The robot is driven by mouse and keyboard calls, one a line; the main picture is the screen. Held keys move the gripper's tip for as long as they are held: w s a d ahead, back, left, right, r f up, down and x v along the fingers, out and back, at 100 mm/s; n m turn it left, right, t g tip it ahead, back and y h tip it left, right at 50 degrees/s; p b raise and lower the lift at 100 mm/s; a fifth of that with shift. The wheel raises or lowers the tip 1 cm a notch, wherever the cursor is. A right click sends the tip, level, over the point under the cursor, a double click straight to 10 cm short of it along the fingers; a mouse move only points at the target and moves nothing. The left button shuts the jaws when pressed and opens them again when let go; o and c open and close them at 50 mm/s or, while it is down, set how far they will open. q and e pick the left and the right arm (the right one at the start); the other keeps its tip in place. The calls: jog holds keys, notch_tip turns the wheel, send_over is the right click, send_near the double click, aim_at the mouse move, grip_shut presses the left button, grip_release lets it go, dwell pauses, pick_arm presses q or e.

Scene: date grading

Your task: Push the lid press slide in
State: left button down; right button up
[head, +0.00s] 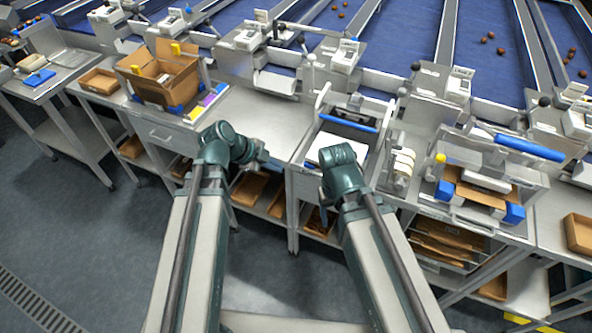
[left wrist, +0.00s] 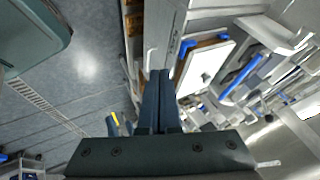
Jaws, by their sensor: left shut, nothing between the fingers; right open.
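The lid press (head: 347,122) looks to be the middle station, with a pale frame and a blue bar (head: 348,123) across it. A white, flat-topped slide (head: 328,141) shows at its front, partly hidden by my right arm. In the left wrist view a white panel with blue corners (left wrist: 205,66) lies near a blue bar (left wrist: 240,80), right of my fingers. My left gripper (head: 272,161) is left of the press, apart from it. In the left wrist view its fingers (left wrist: 158,76) are shut and empty. My right gripper is hidden behind its arm.
An open cardboard carton (head: 158,72) stands on the bench to the left. A station with a blue handle (head: 530,148) and another carton stands at the right. Brown trays (head: 250,188) lie on the shelves below. Blue conveyors run behind; the floor in front is open.

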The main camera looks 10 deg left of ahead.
pick_arm(q)
jog(key=shift+w+d+f+b, duration=1.05)
jog(key=shift+w+f+b, duration=0.15)
jog(key=shift+f+b, duration=0.15)
jog(key=shift+w+d+f+b, duration=1.05)
jog(key=shift+w+f+b, duration=0.15)
jog(key=shift+f+b, duration=0.1)
jog(key=shift+w+d+f+b, duration=1.05)
jog(key=shift+w+f+b, duration=0.2)
jog(key=shift+f, duration=0.1)
jog(key=w+d, duration=0.1)
jog(key=w, duration=0.4)
jog(key=w+d, duration=0.2)
jog(key=w, duration=0.3)
jog(key=w+d, duration=0.2)
jog(key=w, duration=0.3)
jog(key=shift+w+r, duration=0.1)
jog(key=shift+w, duration=0.1)
